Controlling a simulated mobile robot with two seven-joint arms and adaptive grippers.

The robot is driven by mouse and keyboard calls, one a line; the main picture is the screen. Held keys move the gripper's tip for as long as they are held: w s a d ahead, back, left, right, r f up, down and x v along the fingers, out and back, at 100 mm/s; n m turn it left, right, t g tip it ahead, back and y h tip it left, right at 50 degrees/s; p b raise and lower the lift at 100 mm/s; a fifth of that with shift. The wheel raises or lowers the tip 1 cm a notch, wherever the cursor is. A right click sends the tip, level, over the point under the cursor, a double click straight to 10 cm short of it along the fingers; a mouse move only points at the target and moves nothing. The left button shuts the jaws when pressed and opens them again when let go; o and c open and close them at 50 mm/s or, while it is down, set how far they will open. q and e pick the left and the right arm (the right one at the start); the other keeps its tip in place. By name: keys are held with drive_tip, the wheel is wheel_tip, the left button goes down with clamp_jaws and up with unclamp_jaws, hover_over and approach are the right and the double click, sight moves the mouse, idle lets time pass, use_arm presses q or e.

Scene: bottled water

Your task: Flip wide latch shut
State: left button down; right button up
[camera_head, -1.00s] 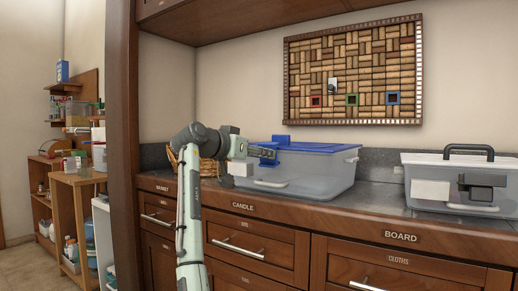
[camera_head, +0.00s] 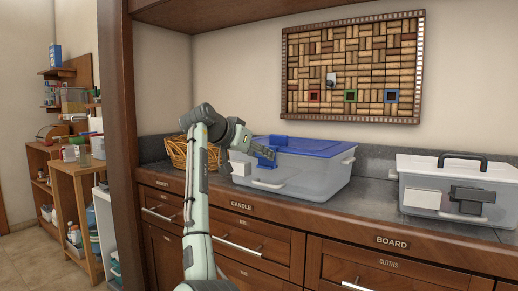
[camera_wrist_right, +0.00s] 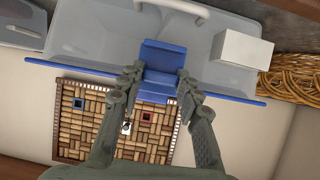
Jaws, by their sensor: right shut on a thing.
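A clear storage bin with a blue lid (camera_head: 310,147) stands on the counter; its clear wall also shows in the right wrist view (camera_wrist_right: 215,18). The wide blue latch (camera_wrist_right: 162,58) is on the bin's side, and it shows small in the head view (camera_head: 265,162). My right gripper (camera_wrist_right: 159,84) has a finger on each side of the blue latch and is shut on it. In the head view my right gripper (camera_head: 262,151) reaches down to the latch from the left and covers part of it. My left gripper is not in view.
A white label block (camera_wrist_right: 241,49) is on the bin beside the latch. A wicker basket (camera_head: 179,152) stands left of the bin. A second bin with a black handle (camera_head: 462,162) stands right on the counter (camera_head: 372,192), with clear counter between. A cork board (camera_head: 353,67) hangs behind.

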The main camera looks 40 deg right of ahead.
drive_tip(key=o, duration=1.2)
drive_tip(key=shift+c, duration=0.2)
drive_tip(key=shift+a, duration=0.1)
drive_tip(key=v, duration=1.2)
drive_tip(key=shift+f, duration=0.1)
